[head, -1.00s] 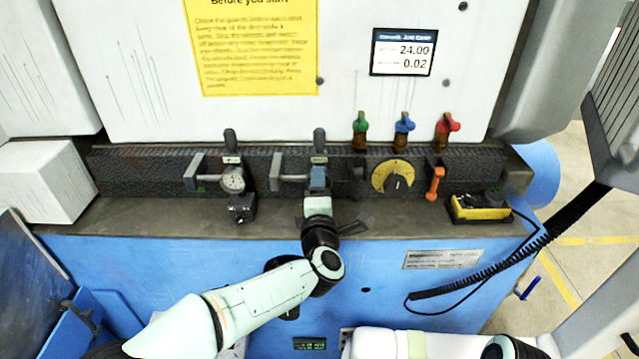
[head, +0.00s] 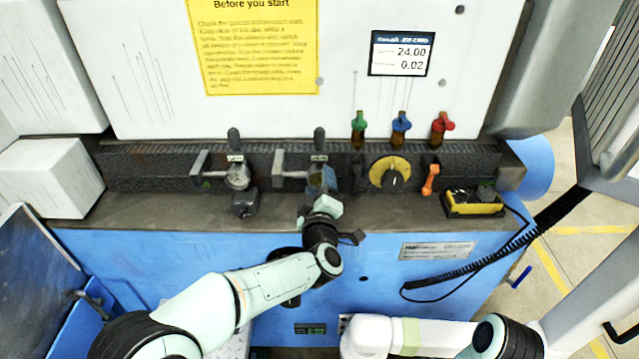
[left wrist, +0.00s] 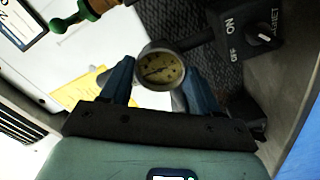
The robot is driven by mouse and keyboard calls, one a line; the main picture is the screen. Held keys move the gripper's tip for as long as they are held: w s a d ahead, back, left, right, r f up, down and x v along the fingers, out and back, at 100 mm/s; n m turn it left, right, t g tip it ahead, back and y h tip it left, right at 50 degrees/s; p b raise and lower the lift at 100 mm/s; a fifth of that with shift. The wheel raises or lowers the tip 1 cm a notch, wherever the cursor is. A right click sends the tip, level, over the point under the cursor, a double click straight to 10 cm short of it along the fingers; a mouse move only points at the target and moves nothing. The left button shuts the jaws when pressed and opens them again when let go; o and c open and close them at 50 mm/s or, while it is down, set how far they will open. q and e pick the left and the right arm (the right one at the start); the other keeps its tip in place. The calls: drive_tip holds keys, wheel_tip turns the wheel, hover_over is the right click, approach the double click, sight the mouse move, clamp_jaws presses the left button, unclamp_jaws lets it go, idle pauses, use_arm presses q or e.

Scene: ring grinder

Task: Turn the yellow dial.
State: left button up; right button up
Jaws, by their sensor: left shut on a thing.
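A round gauge with a yellowish face and metal rim (left wrist: 160,68) sits between the blue fingers of my left gripper (left wrist: 160,85) in the left wrist view. The gripper is shut on this gauge. In the head view my left gripper (head: 320,180) is at the middle of the dark ledge, and its fingers mostly hide the gauge. A larger yellow dial with a black knob (head: 390,173) is on the dark rail to the right, apart from the gripper. My right gripper is not in view; only part of my right arm shows at the bottom.
A white-faced gauge (head: 237,176) is left of the gripper. Green (head: 358,122), blue (head: 401,122) and red (head: 443,123) valves stand above the rail. An orange lever (head: 431,179) and a yellow-black box (head: 472,202) are further right. A switch block (left wrist: 250,40) is close beside the gauge.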

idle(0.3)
use_arm(q)
drive_tip(key=o, duration=1.1)
drive_tip(key=s+b, duration=0.1)
drive_tip(key=s, duration=1.2)
drive_tip(key=shift+s, duration=0.25)
